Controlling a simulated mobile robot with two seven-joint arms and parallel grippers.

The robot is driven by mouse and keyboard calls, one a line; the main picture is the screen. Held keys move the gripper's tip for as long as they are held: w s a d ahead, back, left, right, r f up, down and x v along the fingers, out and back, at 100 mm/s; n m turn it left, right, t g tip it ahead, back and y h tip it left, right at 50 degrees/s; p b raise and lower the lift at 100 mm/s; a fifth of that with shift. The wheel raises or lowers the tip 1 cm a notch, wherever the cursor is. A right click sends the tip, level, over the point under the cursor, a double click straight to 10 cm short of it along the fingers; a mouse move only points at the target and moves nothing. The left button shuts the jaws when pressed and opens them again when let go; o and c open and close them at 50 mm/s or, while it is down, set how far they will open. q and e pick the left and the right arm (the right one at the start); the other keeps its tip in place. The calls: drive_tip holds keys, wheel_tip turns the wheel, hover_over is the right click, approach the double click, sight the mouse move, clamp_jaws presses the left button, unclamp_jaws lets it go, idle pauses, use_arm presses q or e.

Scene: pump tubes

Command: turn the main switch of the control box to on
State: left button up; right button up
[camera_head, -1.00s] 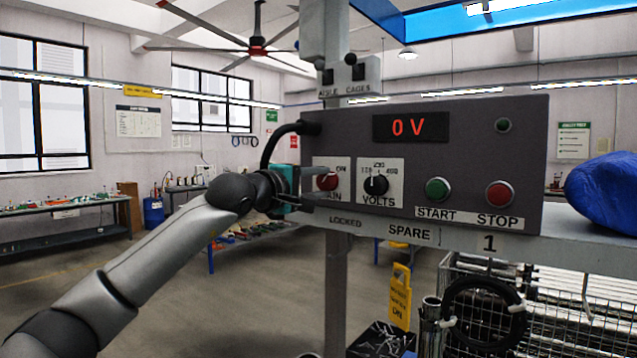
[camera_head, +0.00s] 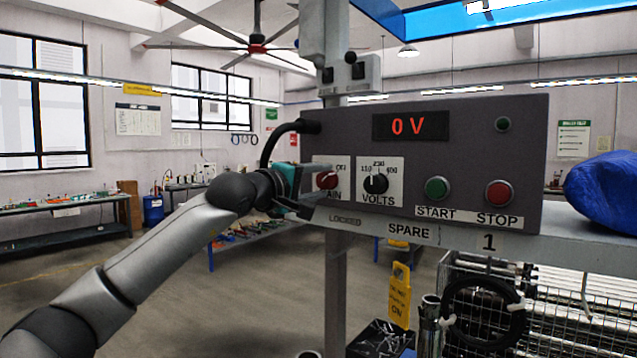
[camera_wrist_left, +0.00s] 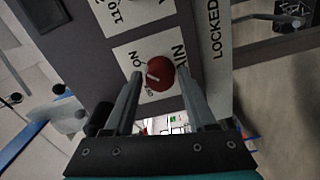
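The control box (camera_head: 460,150) is a dark grey panel with a display reading 0 V. Its main switch (camera_head: 327,181) is a red knob on a white plate at the box's left end, marked ON and OFF. In the left wrist view the knob (camera_wrist_left: 160,72) has a short pale mark; which label it points at is hard to tell. My left gripper (camera_head: 326,190) is at the switch, its fingers apart. In the left wrist view the fingers (camera_wrist_left: 160,69) are on either side of the knob with visible gaps, holding nothing. My right gripper is not in view.
The volts dial (camera_head: 376,184) is right beside the switch. The green start button (camera_head: 437,189) and red stop button (camera_head: 499,193) are farther right. A black cable (camera_head: 272,143) loops at the box's left end. A blue bundle (camera_head: 605,190) lies at far right.

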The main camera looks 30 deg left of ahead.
use_arm(q)
drive_tip(key=shift+o, duration=1.1)
drive_tip(key=s+a+b, duration=0.1)
drive_tip(key=s+b, duration=0.7)
drive_tip(key=s, duration=0.7)
drive_tip(key=shift+s+a, duration=0.1)
